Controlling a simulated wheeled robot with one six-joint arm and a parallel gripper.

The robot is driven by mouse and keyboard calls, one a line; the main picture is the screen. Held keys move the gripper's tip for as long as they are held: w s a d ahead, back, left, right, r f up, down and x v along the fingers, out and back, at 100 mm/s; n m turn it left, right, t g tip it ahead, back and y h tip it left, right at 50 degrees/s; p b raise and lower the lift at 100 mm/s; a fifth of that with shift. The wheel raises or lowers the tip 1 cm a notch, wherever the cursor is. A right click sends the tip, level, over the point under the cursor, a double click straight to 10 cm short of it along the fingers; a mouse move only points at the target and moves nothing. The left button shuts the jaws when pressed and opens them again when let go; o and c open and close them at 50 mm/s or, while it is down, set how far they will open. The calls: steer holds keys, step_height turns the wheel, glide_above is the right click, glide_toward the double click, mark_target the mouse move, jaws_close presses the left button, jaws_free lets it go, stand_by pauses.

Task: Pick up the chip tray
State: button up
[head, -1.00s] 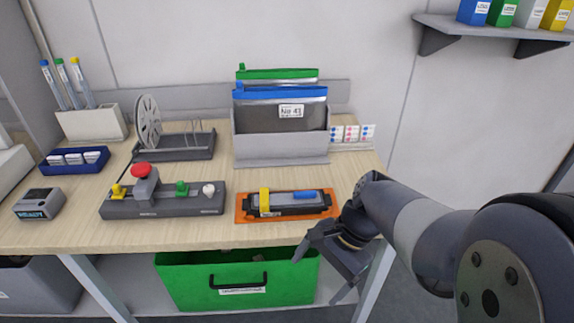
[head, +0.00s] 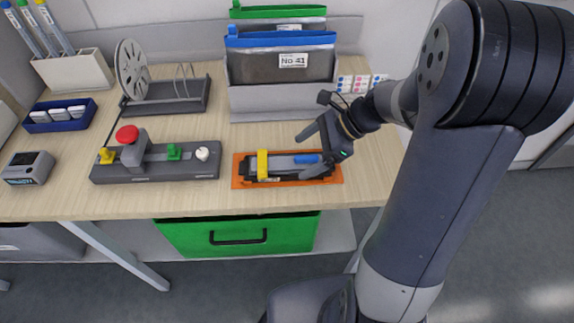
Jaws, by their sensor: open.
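The chip tray appears to be the long dark tray (head: 284,166) with a grey top, a yellow band (head: 262,164) near its left end and a blue piece (head: 307,158) near its right end. It lies flat on an orange base (head: 237,180) at the table's front edge. My gripper (head: 301,157) is open and empty at the tray's right end, pointing left. One finger shows behind the blue piece and the other in front of it. I cannot tell whether they touch the tray. My gripper hides part of its right end.
A grey control box (head: 150,172) with a red button stands left of the tray. A grey bin (head: 280,103) with pouches stands behind it. A reel stand (head: 165,98), a blue box (head: 60,116) and a small display unit (head: 28,168) are farther left. A green crate (head: 238,234) is below.

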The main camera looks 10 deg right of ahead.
steer(key=x, duration=0.4)
steer(key=shift+w+a+f, duration=0.1)
steer(key=shift+f, duration=0.25)
steer(key=c, duration=1.2)
steer(key=shift+o, duration=0.2)
